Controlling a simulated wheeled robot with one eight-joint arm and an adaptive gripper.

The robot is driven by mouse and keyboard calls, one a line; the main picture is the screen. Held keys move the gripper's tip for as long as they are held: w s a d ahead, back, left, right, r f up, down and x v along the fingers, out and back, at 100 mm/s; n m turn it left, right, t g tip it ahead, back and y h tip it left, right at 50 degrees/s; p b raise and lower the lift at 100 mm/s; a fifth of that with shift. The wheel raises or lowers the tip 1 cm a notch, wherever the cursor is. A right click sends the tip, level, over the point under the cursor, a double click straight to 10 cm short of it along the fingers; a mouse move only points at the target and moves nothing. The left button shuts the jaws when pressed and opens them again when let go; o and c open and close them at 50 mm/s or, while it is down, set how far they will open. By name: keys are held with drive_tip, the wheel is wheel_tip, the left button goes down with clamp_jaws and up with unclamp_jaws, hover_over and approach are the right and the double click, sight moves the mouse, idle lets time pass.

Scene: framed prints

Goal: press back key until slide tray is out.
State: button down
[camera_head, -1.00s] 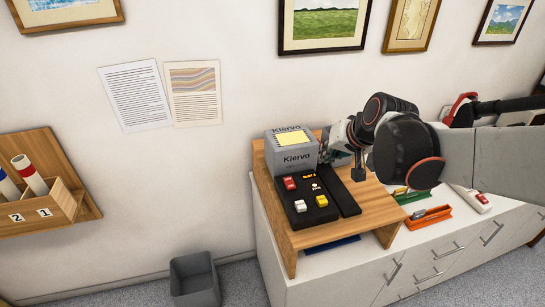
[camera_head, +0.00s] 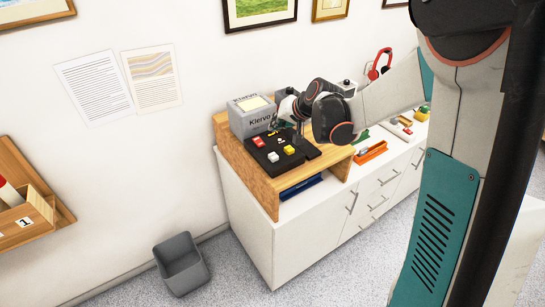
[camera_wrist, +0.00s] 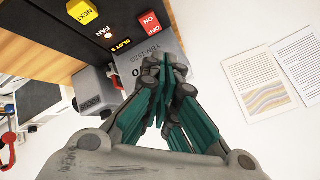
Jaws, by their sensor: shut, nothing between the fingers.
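A black key panel (camera_head: 272,163) lies on a wooden riser. It bears a red ON/OFF switch (camera_head: 258,142), a white key (camera_head: 272,157) and a yellow key (camera_head: 289,150). The wrist view shows the yellow key marked NEXT (camera_wrist: 82,11), the red switch (camera_wrist: 149,23) and a small lit slot display (camera_wrist: 122,43). The white key's label is unreadable and it is outside the wrist view. My gripper (camera_wrist: 168,62) is shut and empty, above and behind the panel, apart from the keys. I cannot make out a slide tray.
A grey Kiervo box (camera_head: 250,122) stands behind the panel, close to my gripper. The wooden riser (camera_head: 262,190) sits on a white cabinet (camera_head: 245,225). An orange tray (camera_head: 371,152) lies to the right. A grey bin (camera_head: 180,265) stands on the floor.

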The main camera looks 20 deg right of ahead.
sight(276, 154)
drive_tip(key=shift+f, duration=0.1)
wheel_tip(276, 154, down, 9)
drive_tip(key=b, duration=0.6)
idle(1.5)
drive_tip(key=shift+f+b, duration=0.25)
drive_tip(key=shift+b, duration=0.3)
drive_tip(key=shift+f+b, duration=0.65)
drive_tip(key=shift+f, duration=0.15)
idle(0.8)
drive_tip(key=shift+r, duration=0.15)
drive_tip(key=shift+r+p, duration=0.85)
drive_tip(key=shift+r, duration=0.25)
drive_tip(key=shift+r, duration=0.1)
drive_tip(key=shift+r+p, duration=1.65)
drive_tip(key=shift+r, duration=0.8)
